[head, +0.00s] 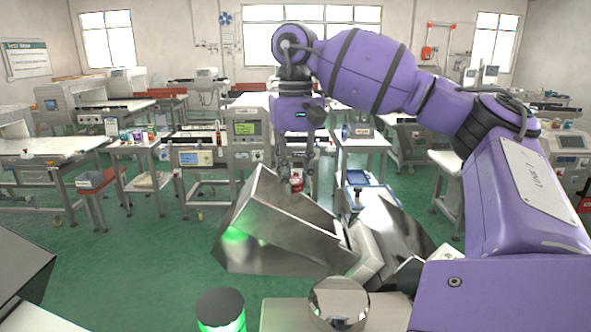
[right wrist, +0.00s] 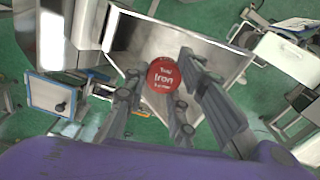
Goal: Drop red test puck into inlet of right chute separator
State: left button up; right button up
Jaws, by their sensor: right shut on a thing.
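The red test puck (right wrist: 164,77), with white lettering reading "Test Iron", is between the fingertips of my right gripper (right wrist: 160,80). The head view also shows the puck (head: 297,186), small and red, at the low end of my right gripper (head: 297,176), which points down. The right chute separator's inlet, a shiny metal hopper (head: 275,235), stands just below. In the right wrist view the open hopper (right wrist: 215,53) lies beneath the puck, which appears over its opening. The exact height gap cannot be told. My left gripper is not in view.
A black-topped cylinder with a green glow (head: 221,309) and a round shiny metal part (head: 338,303) stand in front of the hopper. Several benches and machines fill the room behind. Open green floor (head: 130,260) lies to the left.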

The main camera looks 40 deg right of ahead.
jog(key=o, duration=1)
jog(key=shift+r, duration=6)
